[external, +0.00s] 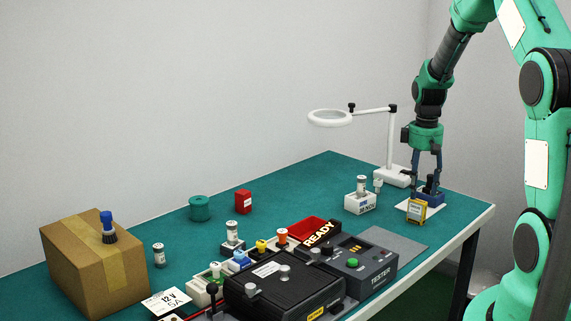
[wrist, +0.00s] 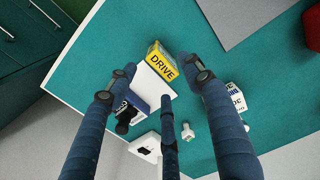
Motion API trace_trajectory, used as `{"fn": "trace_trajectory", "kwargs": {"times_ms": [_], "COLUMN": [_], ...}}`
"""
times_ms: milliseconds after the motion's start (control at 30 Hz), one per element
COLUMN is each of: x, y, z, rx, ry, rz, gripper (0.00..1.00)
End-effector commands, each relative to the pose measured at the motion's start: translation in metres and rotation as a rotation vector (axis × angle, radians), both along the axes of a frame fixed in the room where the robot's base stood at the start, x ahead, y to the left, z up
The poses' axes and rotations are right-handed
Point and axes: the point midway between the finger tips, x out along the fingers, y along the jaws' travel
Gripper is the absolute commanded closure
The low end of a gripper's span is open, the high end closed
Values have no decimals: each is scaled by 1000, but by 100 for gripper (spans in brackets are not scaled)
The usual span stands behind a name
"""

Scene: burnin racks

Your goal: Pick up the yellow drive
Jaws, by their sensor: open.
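The yellow drive (external: 417,211) is a small upright block with a pale label, at the right end of the table in the external view. In the wrist view the yellow drive (wrist: 162,64) shows its DRIVE lettering, between and just beyond the finger ends. My gripper (external: 428,182) points down behind the drive, over a blue block (external: 432,198) with a black knob. In the wrist view my gripper (wrist: 158,66) has its fingers spread and nothing between them. Whether a finger touches the blue block is unclear.
A white pad (wrist: 153,84) lies beside the drive. A white labelled block (external: 360,203) with a vial stands left of it. A ring lamp (external: 390,177) stands behind. A tester (external: 363,273) and a black case (external: 284,290) fill the front. The table edge (external: 476,225) is close on the right.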

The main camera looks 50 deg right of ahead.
Motion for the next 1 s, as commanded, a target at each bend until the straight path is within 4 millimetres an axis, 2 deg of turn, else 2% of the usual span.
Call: {"fn": "trace_trajectory", "kwargs": {"times_ms": [267, 700, 1000], "x": [0, 1, 1], "y": [0, -1, -1], "z": [-3, -48, -52], "rx": [0, 0, 0], "ry": [1, 0, 0], "rz": [0, 0, 0], "gripper": [49, 49, 49]}}
